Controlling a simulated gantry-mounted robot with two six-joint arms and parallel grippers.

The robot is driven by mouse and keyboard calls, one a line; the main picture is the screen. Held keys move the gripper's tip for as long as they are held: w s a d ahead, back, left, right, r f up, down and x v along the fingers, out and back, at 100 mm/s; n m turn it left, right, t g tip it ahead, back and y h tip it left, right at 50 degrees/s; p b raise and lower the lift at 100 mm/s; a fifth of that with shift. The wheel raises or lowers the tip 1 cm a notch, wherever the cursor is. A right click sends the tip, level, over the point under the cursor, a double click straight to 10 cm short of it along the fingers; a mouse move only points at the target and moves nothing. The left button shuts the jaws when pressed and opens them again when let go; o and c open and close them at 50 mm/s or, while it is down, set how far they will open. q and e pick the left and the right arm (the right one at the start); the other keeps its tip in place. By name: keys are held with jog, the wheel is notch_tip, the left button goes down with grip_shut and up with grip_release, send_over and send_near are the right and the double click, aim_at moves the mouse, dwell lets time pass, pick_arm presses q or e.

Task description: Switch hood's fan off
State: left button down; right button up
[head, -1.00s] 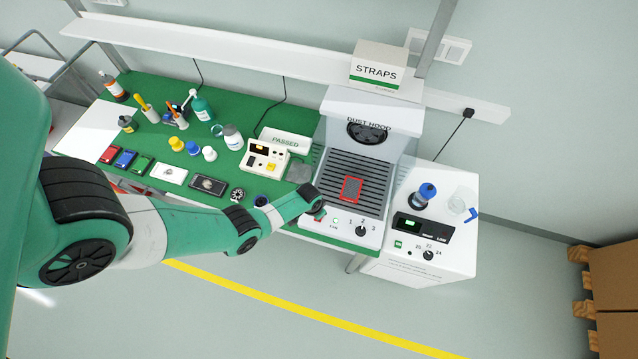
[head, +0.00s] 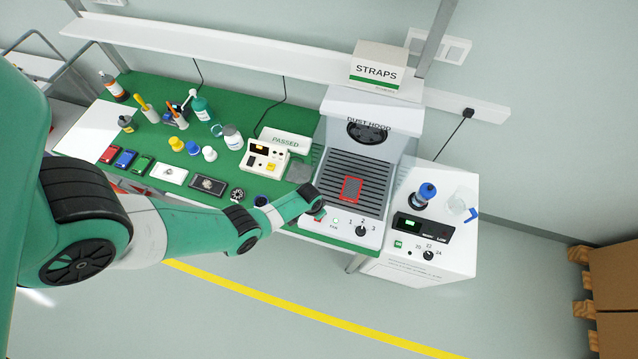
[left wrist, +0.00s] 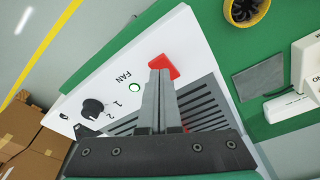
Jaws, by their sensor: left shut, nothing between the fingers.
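The dust hood (head: 372,118) stands at the right end of the green bench, with a slatted bed and a white front panel (head: 346,238). On the panel are the FAN label, a round lamp (left wrist: 134,87) that looks green, and a black knob (left wrist: 92,107) with numbers beside it. A red switch (left wrist: 164,66) sits near the FAN label. My left gripper (head: 319,214) is shut and empty, its fingertips (left wrist: 160,70) right at the red switch and partly covering it. I cannot tell whether they touch it. My right gripper is not in view.
A white unit (head: 455,255) with a display and a knob stands right of the hood. Bottles, caps and coloured boxes fill the left bench. A STRAPS box (head: 378,65) sits on the shelf.

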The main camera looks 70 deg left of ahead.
pick_arm(q)
jog(key=shift+f+b, duration=0.9)
jog(key=shift+f, duration=0.05)
dwell(0.5)
